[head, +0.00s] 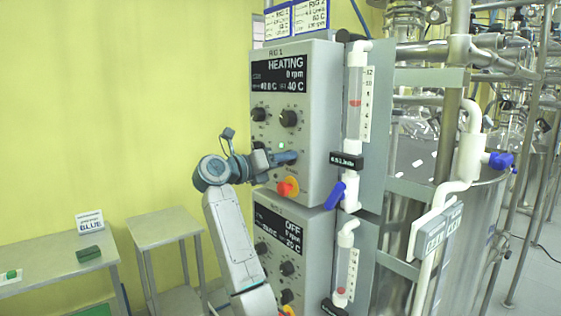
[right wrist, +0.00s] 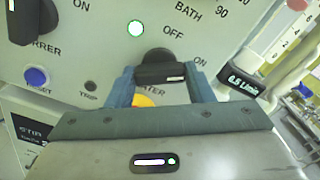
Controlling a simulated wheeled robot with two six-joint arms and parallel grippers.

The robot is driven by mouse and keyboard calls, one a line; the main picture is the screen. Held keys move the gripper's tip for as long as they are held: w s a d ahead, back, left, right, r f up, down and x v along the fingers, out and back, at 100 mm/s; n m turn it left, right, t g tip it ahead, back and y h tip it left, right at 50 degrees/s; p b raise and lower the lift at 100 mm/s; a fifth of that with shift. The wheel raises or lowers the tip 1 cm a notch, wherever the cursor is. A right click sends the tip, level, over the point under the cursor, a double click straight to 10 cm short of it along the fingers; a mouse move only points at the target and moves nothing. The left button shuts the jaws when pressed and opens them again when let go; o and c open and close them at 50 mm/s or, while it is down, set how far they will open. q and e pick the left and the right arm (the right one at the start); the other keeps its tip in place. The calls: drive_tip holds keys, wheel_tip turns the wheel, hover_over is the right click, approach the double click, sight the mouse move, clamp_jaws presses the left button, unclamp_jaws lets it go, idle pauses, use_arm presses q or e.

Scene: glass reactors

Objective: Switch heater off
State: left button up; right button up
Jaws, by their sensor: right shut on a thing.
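The upper control panel (head: 322,130), marked RIG 1, has a display (head: 280,74) reading HEATING, 0 rpm and 40 C. In the right wrist view the black heater knob (right wrist: 158,68) sits between OFF and ON labels, with its white mark at the right end, on the ON side. A lamp (right wrist: 135,28) above it glows white with a green rim. My right gripper (head: 284,157) is at the lower part of this panel, its blue fingers shut on the heater knob. The gripper hides the knob in the head view. My left gripper is not in view.
A red-and-yellow emergency button (head: 287,187) lies just below the gripper. A lower panel (head: 290,240) reads OFF. A flowmeter with a blue valve handle (head: 336,195) stands at the right. Low tables (head: 165,228) stand at the left by the yellow wall.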

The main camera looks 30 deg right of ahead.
drive_tip(key=shift+o, duration=0.2)
drive_tip(key=n+p, duration=0.1)
drive_tip(key=n, duration=0.2)
drive_tip(key=shift+r, duration=0.1)
drive_tip(key=n+p, duration=0.1)
drive_tip(key=n, duration=0.2)
drive_tip(key=shift+r, duration=0.1)
drive_tip(key=n+p, duration=0.2)
drive_tip(key=n, duration=0.1)
drive_tip(key=shift+n+p, duration=0.95)
drive_tip(key=shift+n, duration=0.35)
drive_tip(key=o, duration=1)
drive_tip(key=shift+c, duration=0.2)
drive_tip(key=shift+a, duration=0.1)
